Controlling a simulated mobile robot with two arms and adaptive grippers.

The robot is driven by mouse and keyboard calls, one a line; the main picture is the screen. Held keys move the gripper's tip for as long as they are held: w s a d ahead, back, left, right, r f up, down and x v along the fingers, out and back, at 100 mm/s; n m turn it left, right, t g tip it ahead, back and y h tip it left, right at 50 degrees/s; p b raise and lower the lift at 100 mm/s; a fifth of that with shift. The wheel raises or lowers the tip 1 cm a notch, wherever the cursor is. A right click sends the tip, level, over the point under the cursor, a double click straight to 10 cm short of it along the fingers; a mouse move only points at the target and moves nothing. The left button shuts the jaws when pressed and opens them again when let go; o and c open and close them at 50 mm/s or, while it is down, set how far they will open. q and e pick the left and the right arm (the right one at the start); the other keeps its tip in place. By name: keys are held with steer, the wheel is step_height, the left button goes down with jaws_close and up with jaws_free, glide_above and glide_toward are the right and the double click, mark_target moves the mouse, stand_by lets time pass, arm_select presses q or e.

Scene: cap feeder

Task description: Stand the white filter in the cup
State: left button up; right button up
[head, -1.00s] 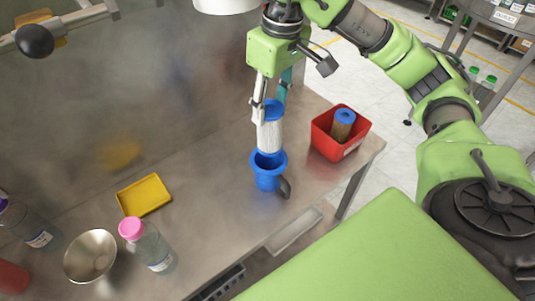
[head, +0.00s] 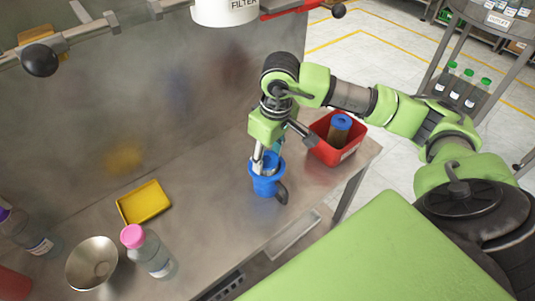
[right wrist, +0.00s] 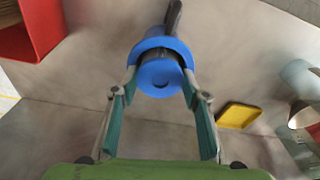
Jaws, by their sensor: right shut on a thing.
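The blue cup (head: 266,186) with a dark handle stands upright on the metal table. My right gripper (head: 265,161) points down at the cup's mouth. In the right wrist view its fingers (right wrist: 160,80) are shut on the blue end cap of the white filter (right wrist: 160,80). The filter is lowered into the cup, and its white body is hidden by the cup and fingers. The cup's blue rim (right wrist: 148,46) shows around and behind the cap. I cannot tell whether the filter touches the cup's bottom. My left gripper is not in view.
A red bin (head: 325,152) holding a brown filter with a blue cap (head: 340,128) is right of the cup. A yellow tray (head: 144,202), a pink-capped bottle (head: 147,252) and a metal bowl (head: 91,263) stand at the left. The table between tray and cup is clear.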

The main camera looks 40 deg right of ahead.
steer(key=shift+f, duration=0.1)
steer(key=o, duration=1.7)
steer(key=shift+c, duration=0.2)
steer(key=shift+r, duration=0.35)
step_height(320, 180, up, 12)
steer(key=s+b, duration=0.1)
steer(key=b, duration=0.1)
steer(key=shift+s+d+f, duration=0.15)
steer(key=shift+s+f, duration=0.05)
